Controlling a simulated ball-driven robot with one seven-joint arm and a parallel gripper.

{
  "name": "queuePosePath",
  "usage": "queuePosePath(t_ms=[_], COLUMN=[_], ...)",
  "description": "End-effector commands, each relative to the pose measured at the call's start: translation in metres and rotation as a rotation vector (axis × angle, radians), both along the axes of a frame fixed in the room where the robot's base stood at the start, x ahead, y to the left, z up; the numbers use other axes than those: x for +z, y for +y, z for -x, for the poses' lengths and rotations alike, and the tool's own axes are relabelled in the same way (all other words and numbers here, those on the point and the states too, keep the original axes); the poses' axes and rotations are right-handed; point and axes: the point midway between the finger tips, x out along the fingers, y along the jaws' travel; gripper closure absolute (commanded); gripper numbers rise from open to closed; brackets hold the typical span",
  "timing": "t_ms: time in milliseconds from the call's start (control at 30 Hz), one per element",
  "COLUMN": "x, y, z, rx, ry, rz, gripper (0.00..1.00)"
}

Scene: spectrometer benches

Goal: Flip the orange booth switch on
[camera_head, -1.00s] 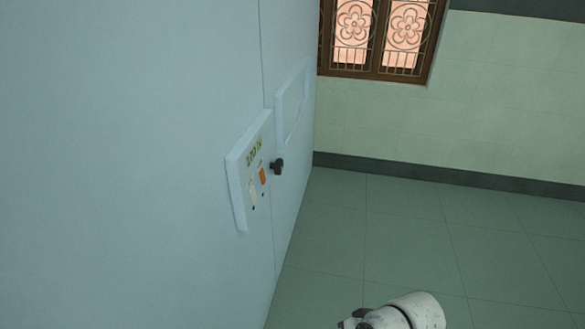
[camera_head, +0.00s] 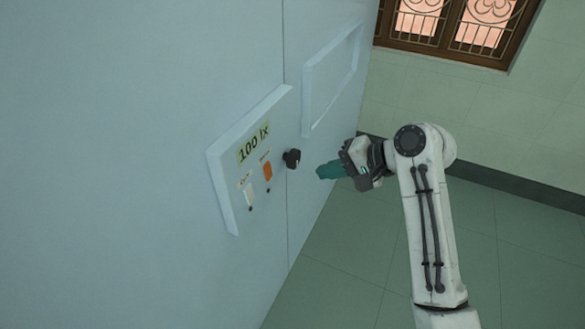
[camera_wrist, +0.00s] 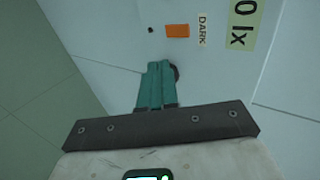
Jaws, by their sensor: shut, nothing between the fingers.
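The orange switch (camera_head: 267,171) is on a pale panel (camera_head: 228,206) fixed to the light blue booth wall. In the wrist view the orange switch (camera_wrist: 177,31) lies beyond my fingertips, beside a label reading "DARK". My gripper (camera_head: 322,171) has teal fingers. It is shut and empty, to the right of the panel and apart from the switch. In the wrist view the shut fingers (camera_wrist: 158,66) point toward the panel and partly cover a black knob (camera_wrist: 175,72).
A white switch (camera_head: 249,196) sits left of the orange one. The black knob (camera_head: 292,158) sticks out between the panel and my gripper. A "100 lx" sign (camera_head: 253,143) tops the panel. A framed recess (camera_head: 332,78) is up and right. Green floor (camera_head: 345,280) lies open below.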

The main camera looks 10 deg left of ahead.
Motion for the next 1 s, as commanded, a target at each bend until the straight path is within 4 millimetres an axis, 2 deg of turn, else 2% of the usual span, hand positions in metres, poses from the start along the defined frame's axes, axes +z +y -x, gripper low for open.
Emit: queuePosePath(t_ms=[300,467,900,1000], x=[0.0,-0.006,-0.054,-0.059], y=[0.0,0.008,0.07,0.085], z=[0.0,-0.003,-0.025,-0.03], rx=[0.0,0.001,0.001,0.002], ry=[0.001,0.002,0.003,0.0], rz=[0.0,-0.001,0.002,0.002], gripper=[1.0,1.0,1.0,1.0])
